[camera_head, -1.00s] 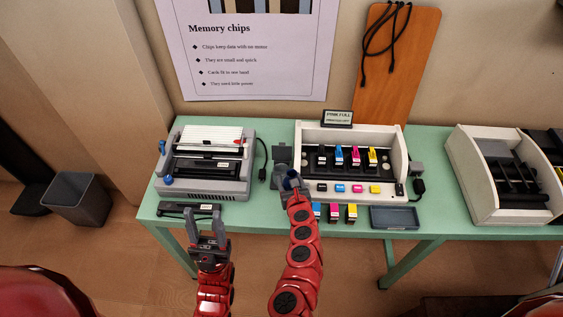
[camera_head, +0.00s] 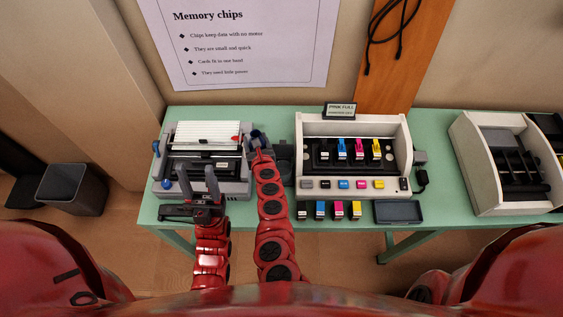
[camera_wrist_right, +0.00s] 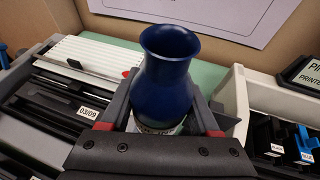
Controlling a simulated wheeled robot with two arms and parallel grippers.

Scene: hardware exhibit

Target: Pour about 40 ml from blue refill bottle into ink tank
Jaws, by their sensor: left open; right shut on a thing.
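My right gripper (camera_head: 258,140) is shut on the blue refill bottle (camera_wrist_right: 168,75), a dark blue vessel with a flared open mouth. In the right wrist view it stands roughly upright between the fingers, its lower part hidden by the gripper. In the head view it is over the table by the right end of the grey printer. My left gripper (camera_head: 199,183) is open and empty at that printer's front. The white ink printer (camera_head: 307,160) holds a row of black, blue, magenta and yellow cartridges (camera_head: 342,150). I cannot tell which part is the ink tank.
The grey printer (camera_head: 240,172) fills the table's left end. Small cartridges (camera_head: 322,209) and a dark tray (camera_head: 398,211) lie before the white printer. A sign (camera_head: 339,111) stands on its back. Another white-sided machine (camera_head: 480,190) is at right.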

